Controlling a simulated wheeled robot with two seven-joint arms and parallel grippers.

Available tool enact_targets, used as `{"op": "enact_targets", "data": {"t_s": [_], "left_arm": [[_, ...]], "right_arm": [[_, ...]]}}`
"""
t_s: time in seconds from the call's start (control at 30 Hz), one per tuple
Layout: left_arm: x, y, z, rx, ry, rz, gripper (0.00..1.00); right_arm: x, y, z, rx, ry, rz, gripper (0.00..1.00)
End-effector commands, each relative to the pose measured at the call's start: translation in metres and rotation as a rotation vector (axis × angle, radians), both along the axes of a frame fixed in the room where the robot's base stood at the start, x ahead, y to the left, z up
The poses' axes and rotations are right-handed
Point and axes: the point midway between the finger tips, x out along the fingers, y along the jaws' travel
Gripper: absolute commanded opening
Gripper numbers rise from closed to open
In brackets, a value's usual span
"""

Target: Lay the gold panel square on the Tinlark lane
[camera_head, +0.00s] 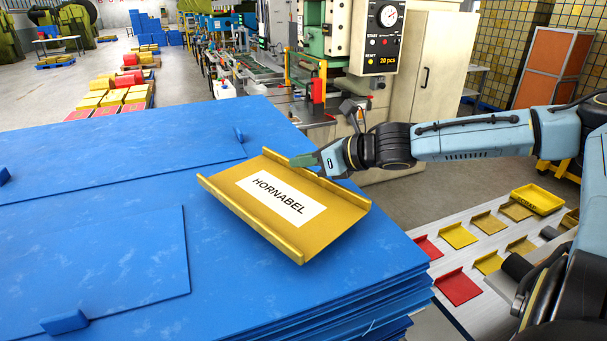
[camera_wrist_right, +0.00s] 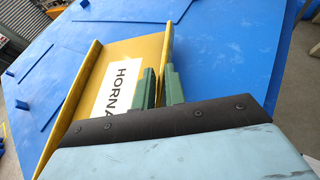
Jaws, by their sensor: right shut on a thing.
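The gold panel (camera_head: 232,208) has two raised side flanges and a white label (camera_head: 281,201) reading HORNABEL. My right gripper (camera_head: 308,161) is shut on its far flange, and the panel sits at an angle over the blue stack (camera_head: 330,265). In the right wrist view the green fingers (camera_wrist_right: 158,88) clamp the flange of the panel (camera_wrist_right: 122,49), partly covering the label. Whether the panel touches the blue surface is unclear. No Tinlark marking is readable. My left gripper is out of view.
Thin blue sheets (camera_head: 110,265) with small blue blocks (camera_head: 64,322) lie on the stack's left part. A light table (camera_head: 480,240) at right carries several red and gold pieces and a yellow tray (camera_head: 538,199). A press (camera_head: 340,30) stands behind.

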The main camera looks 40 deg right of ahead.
Motion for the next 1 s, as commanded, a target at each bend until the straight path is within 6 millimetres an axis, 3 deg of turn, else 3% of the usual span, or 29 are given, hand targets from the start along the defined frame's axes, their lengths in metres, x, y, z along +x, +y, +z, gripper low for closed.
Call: {"op": "enact_targets", "data": {"t_s": [0.03, 0.17, 0.43, 0.47, 0.63, 1.0], "left_arm": [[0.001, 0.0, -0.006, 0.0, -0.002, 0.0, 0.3], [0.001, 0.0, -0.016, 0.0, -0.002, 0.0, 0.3], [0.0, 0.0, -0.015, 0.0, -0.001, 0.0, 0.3], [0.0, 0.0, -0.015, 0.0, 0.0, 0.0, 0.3], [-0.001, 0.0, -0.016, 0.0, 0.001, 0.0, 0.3], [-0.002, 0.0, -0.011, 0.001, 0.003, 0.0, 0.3]], "right_arm": [[-0.001, 0.0, -0.013, 0.005, 0.004, -0.002, 0.0], [0.0, 0.0, -0.029, 0.004, 0.003, -0.002, 0.0], [0.0, 0.0, -0.029, 0.0, 0.001, -0.001, 0.0], [0.0, -0.001, -0.03, -0.001, 0.002, -0.002, 0.15], [0.0, 0.0, -0.029, 0.0, 0.002, -0.001, 0.36], [-0.001, -0.001, -0.026, 0.001, 0.001, 0.002, 0.36]]}}
